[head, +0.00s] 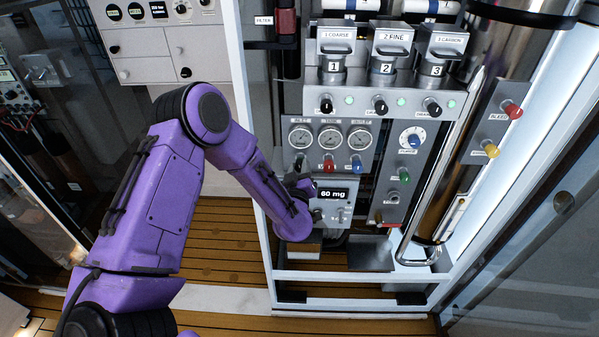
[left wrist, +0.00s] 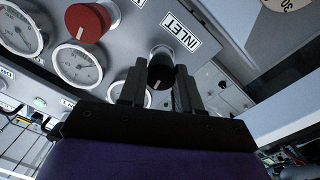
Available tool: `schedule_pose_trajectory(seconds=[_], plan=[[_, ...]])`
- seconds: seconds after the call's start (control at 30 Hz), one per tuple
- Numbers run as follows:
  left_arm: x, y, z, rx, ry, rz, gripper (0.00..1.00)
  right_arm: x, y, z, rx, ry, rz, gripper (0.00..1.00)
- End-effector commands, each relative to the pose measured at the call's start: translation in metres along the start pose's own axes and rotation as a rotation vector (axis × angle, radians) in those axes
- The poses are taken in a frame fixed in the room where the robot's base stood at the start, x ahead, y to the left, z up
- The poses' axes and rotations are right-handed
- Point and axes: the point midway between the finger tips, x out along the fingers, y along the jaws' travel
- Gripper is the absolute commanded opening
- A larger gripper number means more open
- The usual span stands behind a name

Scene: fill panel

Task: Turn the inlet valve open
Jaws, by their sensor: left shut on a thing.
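The inlet valve is a black round knob (left wrist: 161,68) on a grey panel in the left wrist view, beside a white INLET label (left wrist: 180,33). A thin pale mark shows on its face. My left gripper (left wrist: 159,84) has a dark finger on each side of this knob and is shut on it. In the head view my purple left arm reaches in from the left, and its gripper (head: 300,183) is at the left edge of the gauge panel, with its fingers partly hidden. My right gripper is in neither view.
Round gauges (head: 331,138) sit above a red knob (head: 328,164) and a blue knob (head: 357,164). A display reading 60 mg (head: 333,194) is just right of my gripper. A white frame post (head: 244,90) stands close to my left arm.

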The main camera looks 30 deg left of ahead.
Motion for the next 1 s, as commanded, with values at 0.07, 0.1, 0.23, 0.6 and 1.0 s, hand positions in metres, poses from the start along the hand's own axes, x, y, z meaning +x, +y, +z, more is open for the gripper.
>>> schedule_pose_trajectory(seconds=[0.07,0.1,0.23,0.6,1.0], plan=[[0.000,-0.002,0.003,-0.068,0.004,0.001,0.02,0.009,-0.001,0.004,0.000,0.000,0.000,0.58],[0.000,-0.002,0.003,-0.106,0.006,0.001,0.02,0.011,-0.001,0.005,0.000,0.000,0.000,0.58],[0.000,-0.003,0.004,-0.230,0.011,0.002,0.02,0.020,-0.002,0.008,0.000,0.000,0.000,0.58],[0.000,-0.003,0.004,-0.583,0.027,0.007,0.02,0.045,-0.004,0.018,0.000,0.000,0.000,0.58],[0.000,-0.004,0.006,-0.962,0.045,0.011,0.02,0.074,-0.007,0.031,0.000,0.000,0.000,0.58]])
